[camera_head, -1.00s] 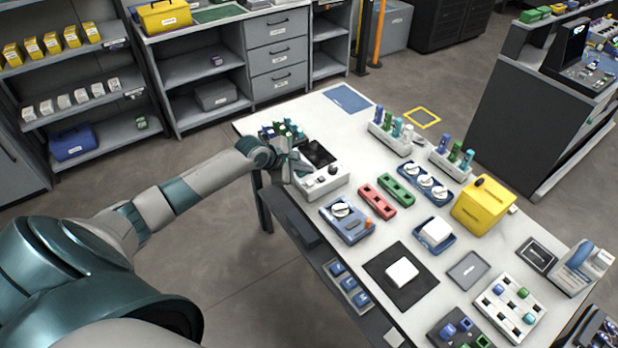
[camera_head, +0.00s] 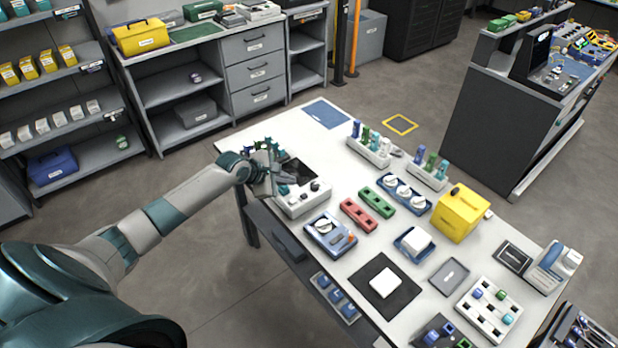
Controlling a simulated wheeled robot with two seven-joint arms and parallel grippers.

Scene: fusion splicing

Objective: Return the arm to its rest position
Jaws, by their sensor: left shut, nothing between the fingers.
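My left arm reaches in from the left over the near-left edge of the white table (camera_head: 272,134). My left gripper (camera_head: 284,181) is shut and empty beside the white splicer-like device with a dark screen (camera_head: 304,201). It overlaps the device's left part in the picture, and I cannot tell whether it touches. The fingertips are small and partly hard to make out. My right gripper is not in view.
Small dark and green items (camera_head: 262,147) sit just behind the gripper. A blue tray with a white disc (camera_head: 330,234), red (camera_head: 358,215) and green (camera_head: 376,203) holders and a yellow box (camera_head: 460,212) stand further right. Shelves line the back left.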

